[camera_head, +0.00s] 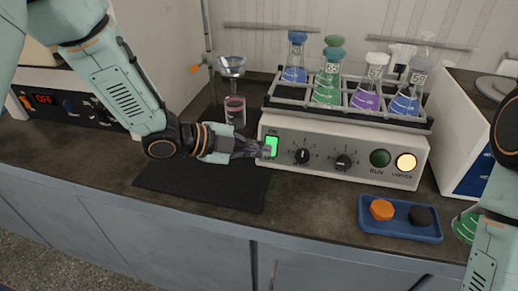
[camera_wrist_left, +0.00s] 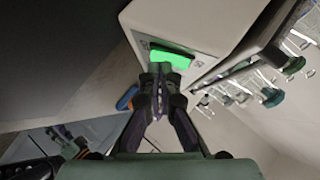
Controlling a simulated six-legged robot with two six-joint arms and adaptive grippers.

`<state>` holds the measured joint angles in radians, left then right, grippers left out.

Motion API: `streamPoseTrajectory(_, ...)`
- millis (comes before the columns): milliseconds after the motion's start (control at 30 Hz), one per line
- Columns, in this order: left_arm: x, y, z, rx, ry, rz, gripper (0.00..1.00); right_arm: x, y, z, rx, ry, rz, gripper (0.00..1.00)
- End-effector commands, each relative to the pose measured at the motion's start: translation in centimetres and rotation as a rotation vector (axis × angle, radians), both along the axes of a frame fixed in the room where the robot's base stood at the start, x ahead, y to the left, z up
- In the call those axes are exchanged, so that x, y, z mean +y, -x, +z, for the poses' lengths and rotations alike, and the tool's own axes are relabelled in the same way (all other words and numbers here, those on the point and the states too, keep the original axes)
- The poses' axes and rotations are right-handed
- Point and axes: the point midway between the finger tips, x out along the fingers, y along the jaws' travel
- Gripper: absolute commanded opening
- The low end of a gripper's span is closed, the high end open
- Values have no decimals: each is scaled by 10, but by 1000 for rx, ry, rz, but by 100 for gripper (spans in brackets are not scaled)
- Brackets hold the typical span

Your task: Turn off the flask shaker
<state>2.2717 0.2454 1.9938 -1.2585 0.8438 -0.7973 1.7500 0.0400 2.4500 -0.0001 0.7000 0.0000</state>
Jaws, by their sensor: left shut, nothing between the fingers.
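The flask shaker (camera_head: 345,155) stands on the counter with several stoppered flasks of blue, green and purple liquid in its rack. Its green-lit power switch (camera_head: 272,146) is at the left end of the front panel, with ON lettered above it. The switch also shows in the left wrist view (camera_wrist_left: 170,58). The yellow UNEVEN lamp (camera_head: 406,162) is lit and the RUN lamp (camera_head: 380,158) is dark green. My left gripper (camera_head: 264,150) is shut and empty, its fingertips at the switch's lower part. Whether they touch it, I cannot tell. My right gripper is not in view; only part of the right arm shows.
A blue tray (camera_head: 372,232) with an orange and a black stopper lies in front of the shaker. A black mat (camera_head: 190,188) lies under my left arm. A funnel over a beaker (camera_head: 235,112) stands left of the shaker. A device with an OFF display (camera_head: 43,99) is at far left.

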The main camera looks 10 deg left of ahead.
Motion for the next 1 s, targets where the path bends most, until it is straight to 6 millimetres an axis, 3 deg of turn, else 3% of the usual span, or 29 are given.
streamPoseTrajectory(333,0,-3,-7,-54,2,0,0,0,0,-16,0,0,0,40)
streamPoseTrajectory(1000,0,-3,13,-52,1,0,0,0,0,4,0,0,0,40)
